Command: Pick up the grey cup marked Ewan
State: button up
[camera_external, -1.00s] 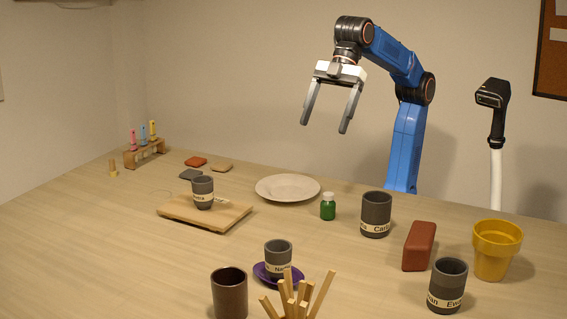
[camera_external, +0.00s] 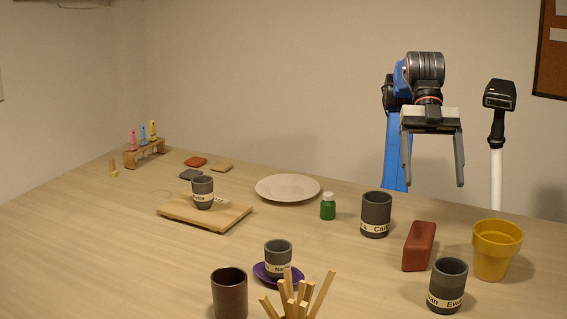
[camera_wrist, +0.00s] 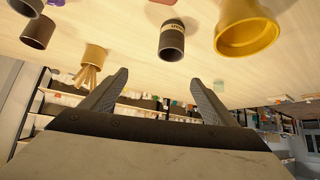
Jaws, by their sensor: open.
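The grey cup marked Ewan (camera_external: 447,284) stands upright at the front right of the table, its pale label band facing the external camera. In the wrist view a grey cup with a label (camera_wrist: 172,41), beside the yellow pot, appears to be the same one. My gripper (camera_external: 434,180) is open and empty, high above the back right of the table, well behind and above that cup. Both fingers also show in the wrist view (camera_wrist: 160,88), with nothing between them. Another grey cup, marked with a name starting "Cari" (camera_external: 376,213), stands below and left of my gripper.
A red-brown block (camera_external: 419,246) and a yellow pot (camera_external: 497,250) stand close to the Ewan cup. A grey cup on a purple saucer (camera_external: 263,273), a brown cup (camera_external: 230,294) and wooden sticks (camera_external: 300,298) are left of it. A green bottle (camera_external: 328,207) stands near a plate (camera_external: 287,181).

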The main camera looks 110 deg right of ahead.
jog(key=s+a, duration=0.2)
send_near(440, 289)
jog(key=shift+d+f+x, duration=0.1)
jog(key=shift+d+x, duration=0.05)
jog(key=shift+x, duration=1.2)
jog(key=shift+d+f+x, duration=0.1)
jog(key=shift+x, duration=1.25)
jog(key=c, duration=1.3)
